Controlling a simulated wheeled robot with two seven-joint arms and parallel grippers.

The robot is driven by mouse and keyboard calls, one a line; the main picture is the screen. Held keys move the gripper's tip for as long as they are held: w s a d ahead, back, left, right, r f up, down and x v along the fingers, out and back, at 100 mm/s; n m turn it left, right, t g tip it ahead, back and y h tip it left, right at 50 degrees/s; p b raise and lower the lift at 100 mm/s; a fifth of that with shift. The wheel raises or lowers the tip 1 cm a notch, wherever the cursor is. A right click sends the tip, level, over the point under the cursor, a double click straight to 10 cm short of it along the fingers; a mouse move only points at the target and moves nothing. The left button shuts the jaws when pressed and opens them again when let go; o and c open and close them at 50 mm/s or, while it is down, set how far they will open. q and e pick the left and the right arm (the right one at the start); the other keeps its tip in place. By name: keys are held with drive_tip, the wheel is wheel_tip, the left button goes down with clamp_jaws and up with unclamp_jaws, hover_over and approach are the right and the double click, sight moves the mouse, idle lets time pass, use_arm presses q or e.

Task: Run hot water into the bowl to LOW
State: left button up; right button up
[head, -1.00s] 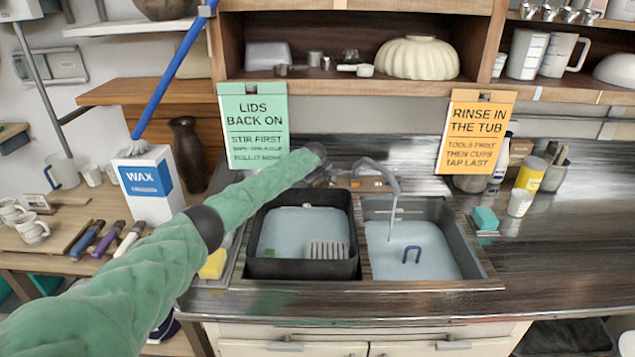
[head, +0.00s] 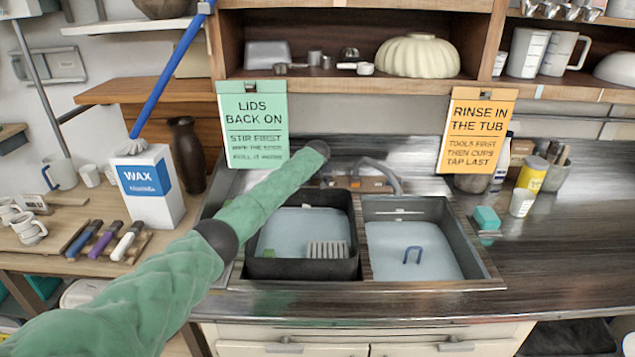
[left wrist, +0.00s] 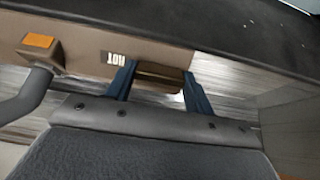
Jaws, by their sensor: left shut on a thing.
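My left arm reaches the tap block behind the tub. In the left wrist view, my left gripper (left wrist: 158,82) is shut on a brass-coloured handle (left wrist: 160,70) beside the HOT label (left wrist: 117,59). In the head view my wrist hides its jaws. My right gripper is out of view. No LOW mark is readable.
A green sign (head: 252,125) and an orange sign (head: 476,130) hang from the shelf above. A wax box (head: 148,185) and dark vase (head: 186,155) stand left of my arm. A teal sponge (head: 486,218) lies right of the sink. The right counter front is clear.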

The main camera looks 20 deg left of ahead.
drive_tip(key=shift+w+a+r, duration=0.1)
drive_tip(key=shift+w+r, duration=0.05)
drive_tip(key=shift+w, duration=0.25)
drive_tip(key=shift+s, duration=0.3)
use_arm(q)
drive_tip(key=o, duration=1)
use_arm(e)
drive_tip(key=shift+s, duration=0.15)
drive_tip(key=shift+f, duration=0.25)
use_arm(q)
drive_tip(key=shift+s+r, duration=0.2)
drive_tip(key=shift+r, duration=0.05)
drive_tip(key=shift+b+v, duration=1.35)
drive_tip(key=shift+v, duration=2.15)
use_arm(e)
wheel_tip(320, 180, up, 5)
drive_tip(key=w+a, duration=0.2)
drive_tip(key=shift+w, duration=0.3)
